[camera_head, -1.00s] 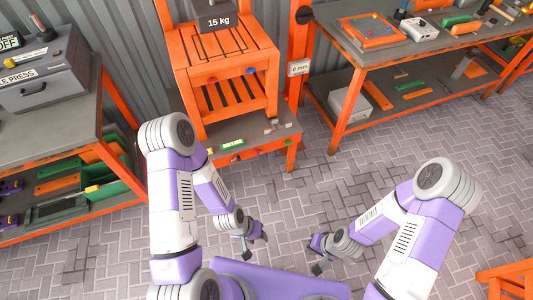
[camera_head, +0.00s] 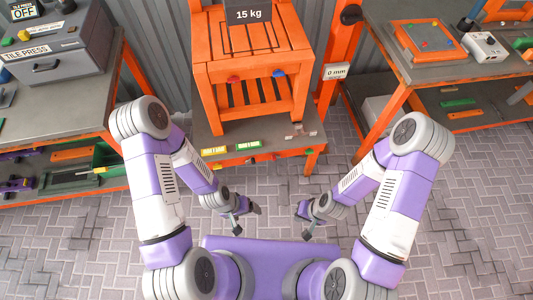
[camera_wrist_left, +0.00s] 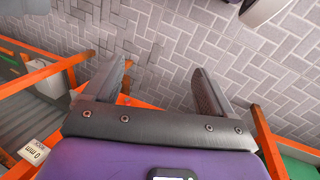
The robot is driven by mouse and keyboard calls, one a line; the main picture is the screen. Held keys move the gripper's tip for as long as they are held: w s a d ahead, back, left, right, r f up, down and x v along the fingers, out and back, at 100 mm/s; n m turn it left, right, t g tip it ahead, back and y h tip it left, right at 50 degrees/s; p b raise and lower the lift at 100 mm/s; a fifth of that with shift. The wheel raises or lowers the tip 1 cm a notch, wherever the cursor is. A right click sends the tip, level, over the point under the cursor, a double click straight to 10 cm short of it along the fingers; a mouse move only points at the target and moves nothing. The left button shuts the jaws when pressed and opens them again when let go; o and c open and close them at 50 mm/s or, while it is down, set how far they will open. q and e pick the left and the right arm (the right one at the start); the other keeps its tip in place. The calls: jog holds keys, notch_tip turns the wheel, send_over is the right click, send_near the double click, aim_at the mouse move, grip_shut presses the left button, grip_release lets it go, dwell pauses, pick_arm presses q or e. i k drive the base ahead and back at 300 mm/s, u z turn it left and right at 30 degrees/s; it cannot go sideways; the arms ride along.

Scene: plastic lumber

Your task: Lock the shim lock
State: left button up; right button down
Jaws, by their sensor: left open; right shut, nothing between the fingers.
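I cannot tell for sure which part is the shim lock. An orange slatted stand with a 15 kg weight (camera_head: 248,12) on top rests on a grey platform with an orange frame (camera_head: 270,158). Small metal pieces (camera_head: 300,131) lie at the platform's right, and two yellow-and-green labelled pieces (camera_head: 248,146) sit along its front edge. My left gripper (camera_head: 246,212) is open and empty, in front of the platform and apart from it; its spread fingers also show in the left wrist view (camera_wrist_left: 160,82). My right gripper (camera_head: 303,213) is shut and empty, to its right.
A bench with a grey tile press (camera_head: 55,52) stands left. A workbench with an orange tray (camera_head: 428,38) and a white box (camera_head: 483,46) stands right. A "0 mm" display (camera_head: 337,71) is on the orange post. Brick floor (camera_head: 430,235) is clear around me.

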aim_at(274, 157)
jog(key=k, duration=0.5)
jog(key=z, duration=0.65)
jog(key=i, duration=0.95)
jog(key=u, duration=0.1)
